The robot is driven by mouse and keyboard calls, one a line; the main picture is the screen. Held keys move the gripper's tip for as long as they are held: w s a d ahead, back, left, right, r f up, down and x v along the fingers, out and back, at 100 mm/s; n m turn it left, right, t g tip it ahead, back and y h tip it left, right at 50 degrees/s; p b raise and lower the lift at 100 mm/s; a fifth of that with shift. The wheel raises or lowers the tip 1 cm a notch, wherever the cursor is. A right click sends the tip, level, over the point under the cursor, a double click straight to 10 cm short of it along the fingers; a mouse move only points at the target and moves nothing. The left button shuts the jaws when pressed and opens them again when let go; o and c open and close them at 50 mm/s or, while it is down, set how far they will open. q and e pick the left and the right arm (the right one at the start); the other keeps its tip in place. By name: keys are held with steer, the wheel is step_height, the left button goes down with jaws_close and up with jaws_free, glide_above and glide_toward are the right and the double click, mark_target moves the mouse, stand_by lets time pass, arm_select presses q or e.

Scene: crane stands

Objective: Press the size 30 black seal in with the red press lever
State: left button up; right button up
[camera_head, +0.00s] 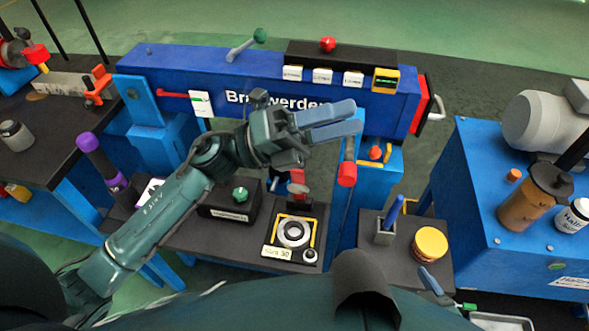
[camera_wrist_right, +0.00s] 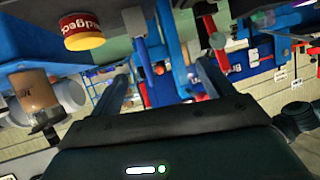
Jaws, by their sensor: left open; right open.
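In the head view, the red grip of the press lever (camera_head: 347,174) hangs at the lower end of a grey rod, in front of the blue press column. A pale ring (camera_head: 293,232) with a dark centre lies in a yellow-edged holder on the dark bench, behind a label reading "Size 30" (camera_head: 277,252). I cannot make out a black seal on it. A red press part (camera_head: 297,178) hangs above. My left gripper (camera_head: 355,116) is open and empty, above the lever grip and apart from it. My right gripper (camera_wrist_right: 162,72) is open with nothing between its fingers.
A black box with a green knob (camera_head: 239,195) stands left of the holder. The blue beam (camera_head: 230,80) crosses behind my left arm. A blue cabinet (camera_head: 480,190) bears bottles.

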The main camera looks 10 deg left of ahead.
arm_select(q)
step_height(320, 180, down, 7)
steer(key=a+m+g+y+b, duration=0.2)
steer(key=m+g+y+b, duration=0.25)
steer(key=m+y, duration=0.65)
steer(key=w+a+f+m+t+y+b, duration=0.2)
steer(key=w+a+m+t+y+b, duration=0.15)
steer(key=w+a+y, duration=0.5)
steer(key=h, duration=0.2)
glide_above(299, 181)
steer(key=a, duration=0.1)
steer(key=shift+m, duration=0.25)
steer(key=f, duration=1)
steer(key=shift+w+f, duration=0.25)
steer(key=shift+w, duration=0.15)
arm_select(e)
steer(key=shift+s+d+f+t+y, duration=0.1)
steer(key=shift+s+f+t+y, duration=0.05)
steer(key=shift+f+t, duration=0.35)
steer(key=shift+s+f+t+y, duration=0.15)
steer(key=shift+f+t, duration=0.25)
steer(key=shift+f, duration=0.1)
arm_select(q)
jaws_close()
